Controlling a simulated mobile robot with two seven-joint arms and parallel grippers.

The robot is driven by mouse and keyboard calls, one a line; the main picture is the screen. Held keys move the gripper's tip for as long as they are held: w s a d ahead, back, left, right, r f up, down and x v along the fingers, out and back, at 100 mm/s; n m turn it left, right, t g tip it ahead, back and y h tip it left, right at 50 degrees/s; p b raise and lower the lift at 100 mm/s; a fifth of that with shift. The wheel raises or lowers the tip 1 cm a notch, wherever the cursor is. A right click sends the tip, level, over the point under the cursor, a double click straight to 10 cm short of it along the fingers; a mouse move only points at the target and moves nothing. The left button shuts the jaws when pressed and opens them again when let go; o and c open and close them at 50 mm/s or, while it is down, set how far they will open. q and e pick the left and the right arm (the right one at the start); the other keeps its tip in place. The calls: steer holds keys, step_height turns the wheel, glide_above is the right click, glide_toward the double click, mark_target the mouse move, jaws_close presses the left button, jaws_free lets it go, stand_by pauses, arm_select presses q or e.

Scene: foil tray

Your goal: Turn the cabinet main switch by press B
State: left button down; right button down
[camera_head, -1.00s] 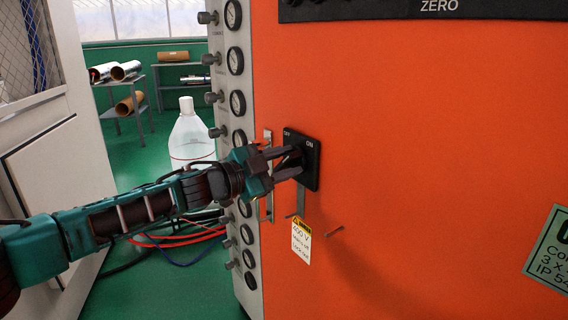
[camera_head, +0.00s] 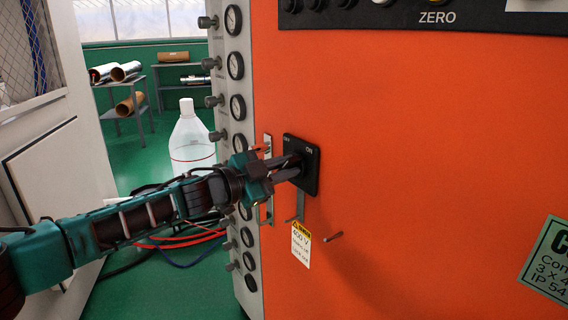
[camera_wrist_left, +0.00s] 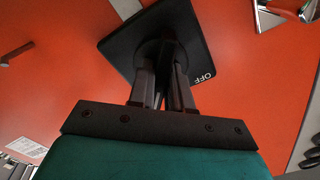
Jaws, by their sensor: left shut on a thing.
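The main switch (camera_head: 308,178) is a black square plate marked OFF and ON on the front of the orange cabinet (camera_head: 430,130). My left gripper (camera_head: 292,166) reaches it from the left, with its fingers shut on the switch's knob. The knob is mostly hidden by the fingers. In the left wrist view, my left gripper (camera_wrist_left: 161,75) has its fingertips against the middle of the switch plate (camera_wrist_left: 190,28), and the word OFF shows at the plate's lower edge. My right gripper is in neither view.
A yellow-topped 400 V tag (camera_head: 301,244) hangs below the switch, near a thin peg (camera_head: 333,237). A column of gauges (camera_head: 236,64) and knobs lines the cabinet's left edge. A large clear bottle (camera_head: 191,140) stands behind my left arm.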

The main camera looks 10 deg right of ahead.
arm_select(q)
steer(key=shift+r+n+p, duration=0.3)
steer(key=shift+n+p, duration=0.1)
steer(key=shift+p, duration=0.15)
steer(key=shift+n+p, duration=0.3)
steer(key=shift+p, duration=0.25)
steer(key=n+p, duration=0.2)
steer(key=p, duration=0.1)
steer(key=shift+n, duration=0.3)
steer(key=shift+w+f+n+p, duration=0.1)
steer(key=shift+n+p, duration=0.55)
steer(key=shift+n, duration=0.75)
steer(key=n+p, duration=0.2)
steer(key=n, duration=0.2)
steer(key=shift+w+f+n, duration=0.1)
steer(key=shift+n, duration=0.2)
steer(key=n, duration=0.5)
steer(key=shift+a+f+n+p, duration=0.1)
steer(key=shift+n+p, duration=0.25)
steer(key=shift+n, duration=0.05)
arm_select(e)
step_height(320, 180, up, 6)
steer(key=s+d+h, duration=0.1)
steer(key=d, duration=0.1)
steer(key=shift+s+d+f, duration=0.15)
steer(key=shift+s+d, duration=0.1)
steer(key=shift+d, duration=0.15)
